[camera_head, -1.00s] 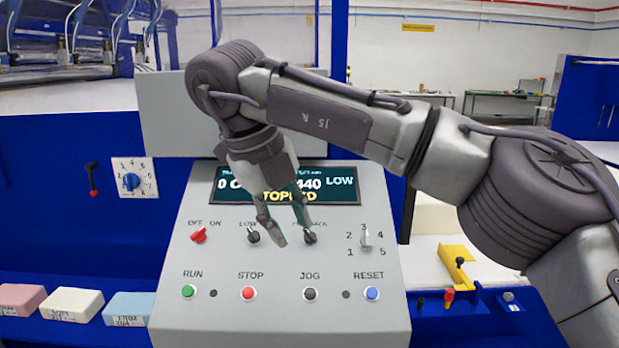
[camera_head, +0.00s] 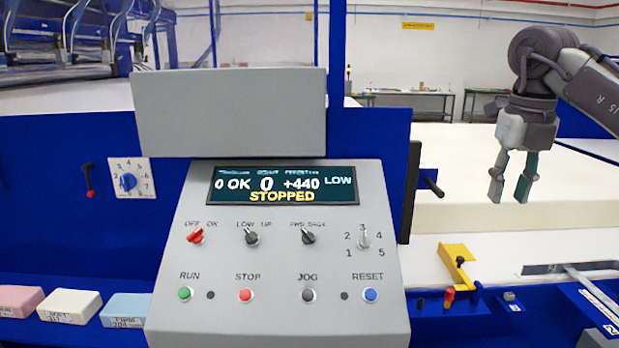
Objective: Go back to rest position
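My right gripper (camera_head: 512,186) hangs at the upper right, its two fingers pointing down and apart with nothing between them. It is in front of a large cream foam block (camera_head: 455,195), clear of the control panel (camera_head: 275,260). The panel's display (camera_head: 284,185) reads "0 OK", "0", "+440", "LOW" and "STOPPED". Below it are a red switch (camera_head: 195,236), two black switches and a 1 to 5 dial (camera_head: 363,238). The bottom row has RUN, STOP, JOG and RESET buttons. My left gripper is not in view.
Pink, cream and blue foam samples (camera_head: 127,309) lie on the blue ledge at the lower left. A blue dial (camera_head: 129,181) and a black lever (camera_head: 89,180) are on the blue wall. A yellow bracket (camera_head: 457,264) stands right of the panel. The space before the panel is free.

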